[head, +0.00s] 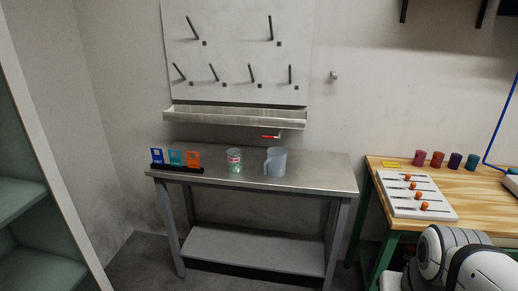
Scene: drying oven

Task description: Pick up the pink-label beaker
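A clear glass beaker with a pink-red label (234,160) stands upright on the grey metal table (313,178), near the middle of its top. It looks small in the head view, and I cannot tell what is in it. My gripper does not show in the head view. A white and dark rounded part of my own body is at the bottom right corner, well apart from the beaker.
A translucent jug (276,162) stands close right of the beaker. A black rack with coloured cards (176,160) is to the left. A steel trough (236,118) hangs behind, with a red-handled tap (271,137). A wooden bench (478,183) is at right.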

